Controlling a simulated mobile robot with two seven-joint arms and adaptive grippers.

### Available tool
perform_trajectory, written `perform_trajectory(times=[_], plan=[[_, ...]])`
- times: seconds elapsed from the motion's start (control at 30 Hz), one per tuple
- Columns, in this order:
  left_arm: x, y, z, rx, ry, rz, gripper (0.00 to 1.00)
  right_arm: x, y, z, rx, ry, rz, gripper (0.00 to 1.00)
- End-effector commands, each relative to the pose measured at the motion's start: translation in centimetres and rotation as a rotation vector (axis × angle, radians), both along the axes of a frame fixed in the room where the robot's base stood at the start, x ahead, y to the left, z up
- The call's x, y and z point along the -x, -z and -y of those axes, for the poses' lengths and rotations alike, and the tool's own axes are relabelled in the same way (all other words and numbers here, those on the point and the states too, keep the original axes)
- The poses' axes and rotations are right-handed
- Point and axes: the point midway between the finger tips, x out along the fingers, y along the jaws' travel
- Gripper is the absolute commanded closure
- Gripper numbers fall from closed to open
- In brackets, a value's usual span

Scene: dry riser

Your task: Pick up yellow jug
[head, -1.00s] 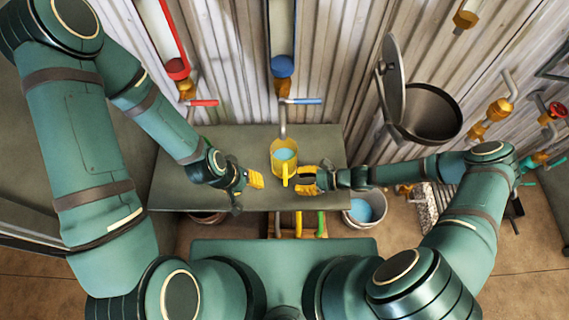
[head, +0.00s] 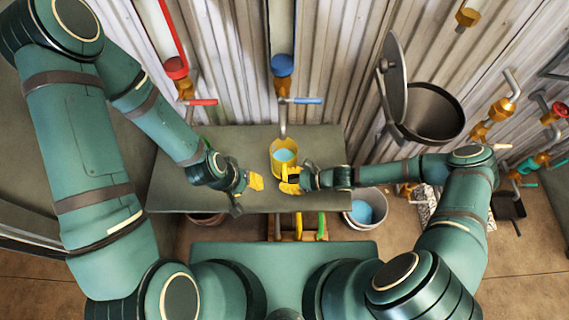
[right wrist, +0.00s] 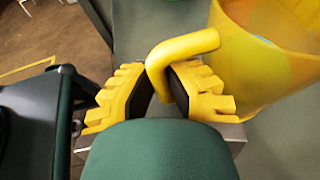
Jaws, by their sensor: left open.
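The yellow jug (head: 284,157) stands upright under the blue-levered spout, at the middle of the grey table. It holds light-blue liquid, and its handle faces me. My right gripper (head: 290,180) is at the handle, near the front of the jug. In the right wrist view, the jug (right wrist: 270,70) is at the upper right, and its bent handle passes between the yellow fingers of my right gripper (right wrist: 163,85), which look closed on it. My left gripper (head: 256,182) is open and empty, a little left of the jug, apart from it.
The grey table (head: 180,180) has bare room at left. A blue lever (head: 302,100) and a red lever (head: 203,102) are on the wall pipes behind. An open-lidded dark drum (head: 432,112) is at right. A bucket of blue liquid (head: 366,207) stands on the floor at right.

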Motion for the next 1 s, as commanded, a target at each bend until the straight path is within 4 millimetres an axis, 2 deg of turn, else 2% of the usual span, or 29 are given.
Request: perform_trajectory(times=[0.47,0.77,1.0], plan=[[0.0,-0.2,0.0,0.000,0.000,-0.001,0.58,-0.1,-0.5,0.0,0.000,0.001,0.001,1.00],[0.3,-1.6,0.0,0.001,0.002,-0.007,0.58,0.0,-3.9,0.0,-0.002,-0.001,0.002,1.00],[0.4,-1.9,0.1,0.001,0.002,-0.010,0.58,0.6,-3.6,4.8,0.004,0.002,0.001,1.00]])
